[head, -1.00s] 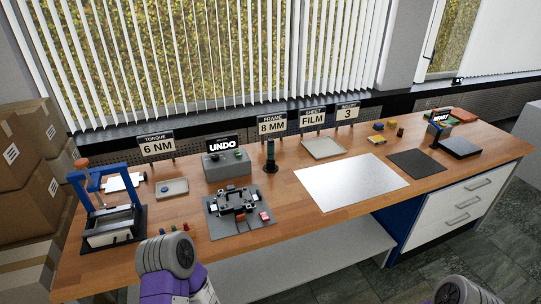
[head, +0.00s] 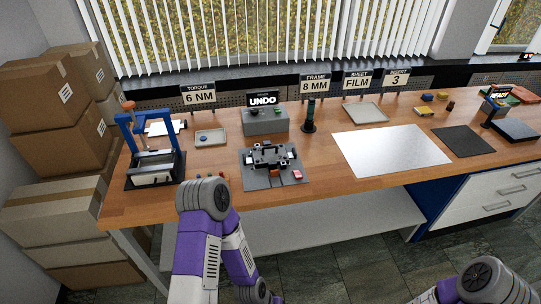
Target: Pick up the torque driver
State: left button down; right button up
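A dark green upright tool (head: 308,118), which looks like the torque driver, stands on a round base near the back of the wooden bench, right of the grey UNDO box (head: 263,122). My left arm rises in front of the bench's front edge; only its purple links and grey joint show, and its gripper cannot be seen. My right arm shows at the bottom right corner, its gripper also out of sight. Nothing touches the upright tool.
A grey fixture plate (head: 287,180) with black clamps lies in front of the tool. A blue-framed press (head: 128,125) stands at the left. A shallow tray (head: 209,143), a silver sheet (head: 390,150) and a dark mat (head: 462,141) lie on the bench. Sign cards line the back.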

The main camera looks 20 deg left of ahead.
aim_at(312, 101)
jog(key=z, duration=1.45)
jog(key=i, duration=0.8)
jog(key=u, duration=1.6)
